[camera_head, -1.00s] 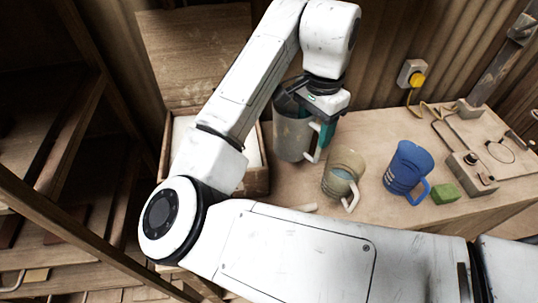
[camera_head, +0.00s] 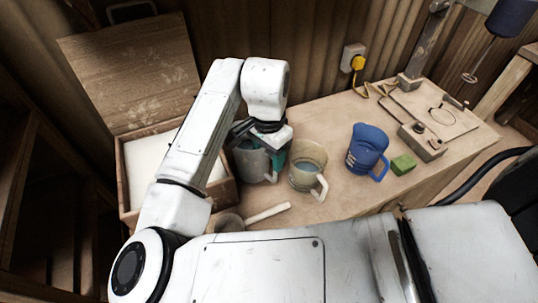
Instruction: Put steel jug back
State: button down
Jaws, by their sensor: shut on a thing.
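The grey steel jug (camera_head: 252,163) is upright at the left part of the bench, between the wooden box and a tan jug. My gripper (camera_head: 277,153), with its teal fingers, is shut on the steel jug at its right side, where the handle is. My wrist and arm hide part of the jug's top and left side. I cannot tell for sure whether its base touches the bench.
A tan jug (camera_head: 307,168) with a pale handle stands close right of the steel jug. A blue jug (camera_head: 367,150) and green block (camera_head: 403,164) are farther right. An open wooden box (camera_head: 222,194) is left; a pale-handled tool (camera_head: 266,213) lies in front.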

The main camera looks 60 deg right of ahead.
jog(key=shift+f, duration=0.5)
jog(key=shift+c, duration=2.2)
grip_release()
notch_tip(320, 180, up, 12)
jog(key=b, duration=0.1)
jog(key=shift+w, duration=0.15)
